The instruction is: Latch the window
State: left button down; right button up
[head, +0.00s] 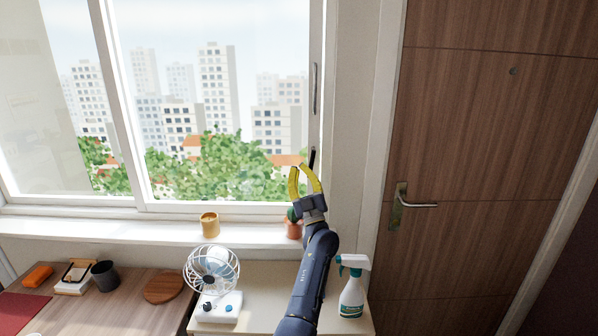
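The window (140,120) has a white frame, with a long vertical pull (315,88) on its right-hand stile. A small dark lever (312,158) stands upright, slightly tilted, low on that stile; I take it for the latch. My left gripper (299,167) has yellow fingers and points up at the window, just below and left of the lever. Its fingers are apart with nothing visible between them. I cannot tell whether a finger touches the lever. My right gripper is out of view.
On the sill stand a yellow candle jar (210,224) and a potted cactus (293,226), partly behind my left arm. Below are a white fan (212,270) and a spray bottle (352,287). A wooden door (480,140) with a lever handle (412,204) is on the right.

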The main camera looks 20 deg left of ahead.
pick_arm(q)
jog(key=shift+r, duration=0.1)
notch_tip(320, 180, up, 10)
dwell(0.5)
dwell(0.4)
